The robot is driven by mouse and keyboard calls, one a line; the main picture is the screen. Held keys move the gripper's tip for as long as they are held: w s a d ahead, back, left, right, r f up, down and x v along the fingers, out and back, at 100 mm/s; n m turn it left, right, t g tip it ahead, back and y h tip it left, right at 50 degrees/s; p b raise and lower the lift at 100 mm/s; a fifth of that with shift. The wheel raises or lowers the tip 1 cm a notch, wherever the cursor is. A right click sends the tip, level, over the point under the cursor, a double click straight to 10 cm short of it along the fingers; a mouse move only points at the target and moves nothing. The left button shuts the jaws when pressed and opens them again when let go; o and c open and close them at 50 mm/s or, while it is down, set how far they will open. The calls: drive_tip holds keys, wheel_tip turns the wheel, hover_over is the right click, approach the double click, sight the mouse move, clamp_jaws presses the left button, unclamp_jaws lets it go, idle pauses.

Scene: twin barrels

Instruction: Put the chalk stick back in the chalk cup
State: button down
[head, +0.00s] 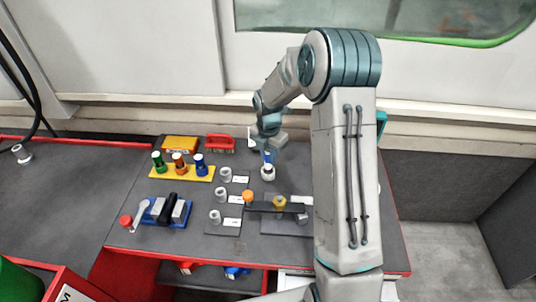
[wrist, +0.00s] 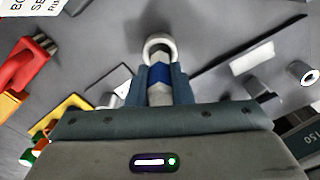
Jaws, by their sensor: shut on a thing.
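My gripper (wrist: 160,82) is shut on a blue-banded pale stick (wrist: 159,76), which I take for the chalk stick. In the head view the blue part of the stick (head: 267,157) shows just under my gripper (head: 268,147). A white round cup with a ring-like rim (wrist: 158,43) stands directly beyond the stick's end, and it also shows in the head view (head: 268,174), below the stick. It looks like the chalk cup. The stick overlaps the near side of the rim. I cannot tell whether its tip is inside the cup.
Several grey cups, one (head: 225,175) left of the white cup, stand by white labels. A yellow rack (head: 183,172) holds green, orange and blue pieces. A red tool (head: 220,143) lies behind.

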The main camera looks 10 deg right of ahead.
drive_tip(key=shift+f+b, duration=1.2)
drive_tip(key=shift+f, duration=0.85)
drive_tip(key=c, duration=1.2)
unclamp_jaws()
wheel_tip(320, 180, up, 14)
drive_tip(key=shift+f, duration=0.1)
